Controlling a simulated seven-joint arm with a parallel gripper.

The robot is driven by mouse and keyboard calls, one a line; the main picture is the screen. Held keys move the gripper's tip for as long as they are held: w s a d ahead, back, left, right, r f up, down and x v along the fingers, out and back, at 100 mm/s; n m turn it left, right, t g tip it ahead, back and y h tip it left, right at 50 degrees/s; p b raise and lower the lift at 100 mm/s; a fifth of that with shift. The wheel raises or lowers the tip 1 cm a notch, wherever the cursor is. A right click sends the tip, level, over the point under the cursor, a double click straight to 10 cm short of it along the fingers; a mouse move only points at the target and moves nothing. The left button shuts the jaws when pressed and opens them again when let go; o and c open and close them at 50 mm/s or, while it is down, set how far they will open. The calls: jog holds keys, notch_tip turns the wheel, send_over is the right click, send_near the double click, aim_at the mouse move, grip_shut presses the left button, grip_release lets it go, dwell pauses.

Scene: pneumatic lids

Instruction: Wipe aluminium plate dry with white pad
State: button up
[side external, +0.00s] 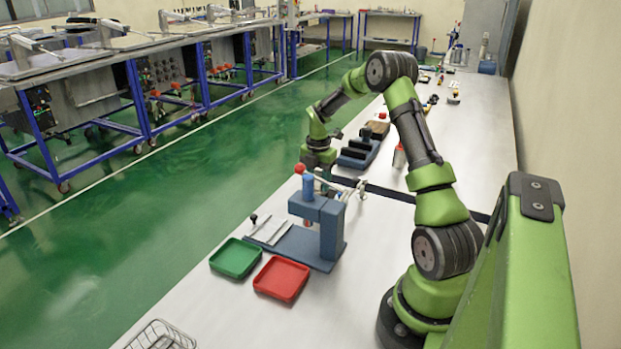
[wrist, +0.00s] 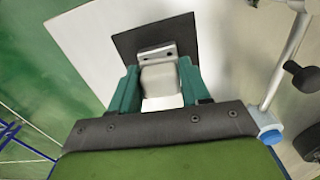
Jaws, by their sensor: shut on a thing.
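In the wrist view my gripper (wrist: 157,72) has its teal fingers closed on the sides of a white pad (wrist: 160,84). Just beyond the pad is a small light-grey metal plate (wrist: 155,52) with two dark holes, which looks like the aluminium plate. It lies over a dark square mat (wrist: 180,36). The pad's far edge is at or very near the plate; I cannot tell whether they touch. In the side view my gripper is beyond the blue press, and the pad and plate cannot be made out there.
A blue press (side external: 330,222) with a red-knobbed lever stands close to my gripper. Its lever rod (wrist: 284,62) shows at right in the wrist view. A green tray (side external: 236,258), a red tray (side external: 281,278) and a wire basket (side external: 160,338) are nearer. Dark blocks (side external: 358,150) stand behind.

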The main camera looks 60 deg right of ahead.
jog(key=shift+d, duration=0.25)
jog(key=shift+a, duration=1.4)
jog(key=shift+d, duration=1.45)
jog(key=shift+a, duration=1.4)
jog(key=shift+d, duration=1.3)
jog(key=shift+r, duration=4.05)
